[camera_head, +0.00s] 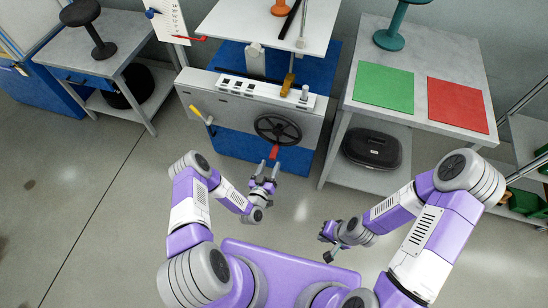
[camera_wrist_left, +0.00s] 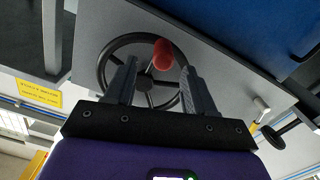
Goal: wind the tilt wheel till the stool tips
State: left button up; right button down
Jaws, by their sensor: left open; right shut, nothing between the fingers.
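The tilt wheel (camera_head: 278,129) is a black spoked handwheel on the front of a grey test machine (camera_head: 240,97). Its red handle (camera_head: 273,152) sits at the wheel's lower rim in the head view. My left gripper (camera_head: 267,172) is open just in front of the handle, pointing at it. In the left wrist view the wheel (camera_wrist_left: 103,70) and the red handle (camera_wrist_left: 163,55) show beyond the two fingers, the handle between them in the picture; I see no grip on it. My right gripper (camera_head: 328,250) is shut and empty, low at the right. An orange stool (camera_head: 281,7) shows partly on the machine's white top plate (camera_head: 270,32).
A yellow-handled lever (camera_head: 196,113) sticks out left of the wheel. A right bench holds a green mat (camera_head: 384,88), a red mat (camera_head: 457,106) and a teal stool (camera_head: 389,38). A left table (camera_head: 75,60) holds a black stool (camera_head: 92,25). The floor before the machine is clear.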

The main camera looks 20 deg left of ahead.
aim_at(272, 159)
pick_arm(q)
jog(key=shift+w+a+f, duration=0.1)
jog(key=shift+a, duration=0.05)
jog(key=shift+w, duration=0.35)
jog(key=w+b, duration=0.2)
jog(key=w, duration=0.3)
jog(key=shift+w+b, duration=0.3)
jog(key=shift+w, duration=0.55)
grip_shut()
